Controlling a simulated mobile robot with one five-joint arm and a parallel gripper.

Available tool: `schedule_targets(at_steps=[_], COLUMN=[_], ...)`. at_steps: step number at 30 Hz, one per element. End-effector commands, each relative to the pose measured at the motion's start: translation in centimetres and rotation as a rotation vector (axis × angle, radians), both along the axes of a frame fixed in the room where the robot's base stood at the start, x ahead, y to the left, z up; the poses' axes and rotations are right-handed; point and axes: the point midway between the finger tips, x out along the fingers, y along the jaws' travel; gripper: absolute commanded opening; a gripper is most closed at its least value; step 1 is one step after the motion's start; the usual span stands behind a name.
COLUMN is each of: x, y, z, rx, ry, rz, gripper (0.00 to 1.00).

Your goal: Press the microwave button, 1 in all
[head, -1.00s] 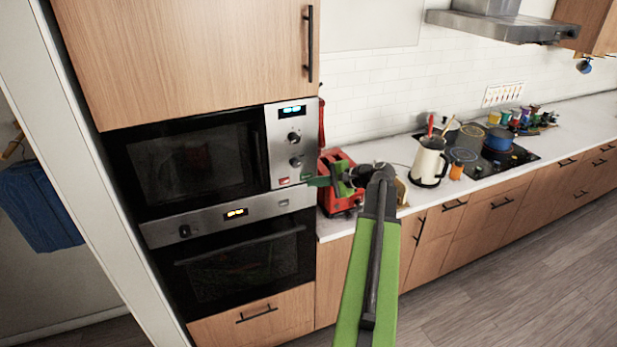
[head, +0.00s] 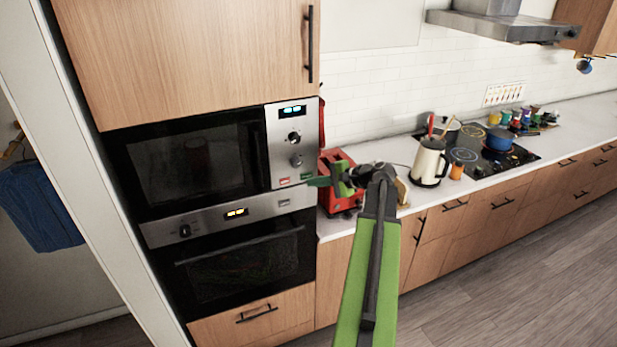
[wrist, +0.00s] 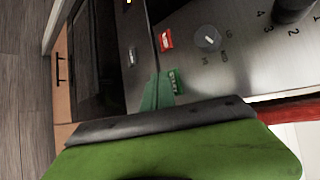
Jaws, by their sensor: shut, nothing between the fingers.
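The microwave (head: 195,163) is built into the tall wooden cabinet, with a steel control panel (head: 278,150) on its right. Low on the panel are a red button (head: 285,181) and a green button (head: 306,177). In the wrist view the red button (wrist: 166,40) is above and the green button (wrist: 176,82) lies right beside my green fingertips. My gripper (head: 318,182) is shut and empty, its tip at the panel's lower right corner. It shows large in the wrist view (wrist: 158,90). I cannot tell whether the tip touches the green button.
An oven (head: 245,265) is below the microwave. A red appliance (head: 335,205) stands on the counter just behind my gripper. A cream kettle (head: 429,163) and the cooktop (head: 525,157) are farther right. The floor (head: 500,300) at front right is clear.

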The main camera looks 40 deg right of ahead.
Motion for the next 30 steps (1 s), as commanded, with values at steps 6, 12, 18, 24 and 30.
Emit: schedule_targets(at_steps=[6,12,18,24,30], x=[0.0,0.3,1.0,1.0,1.1], y=[0.0,-0.1,-0.3,-0.3,-0.4], z=[0.0,0.0,0.0,0.0,0.0], rx=[0.0,0.0,0.0,0.0,0.0], ry=[0.0,0.0,0.0,0.0,0.0], rz=[0.0,0.0,0.001,0.0,0.0], gripper=[0.0,0.0,0.0,0.0,0.0])
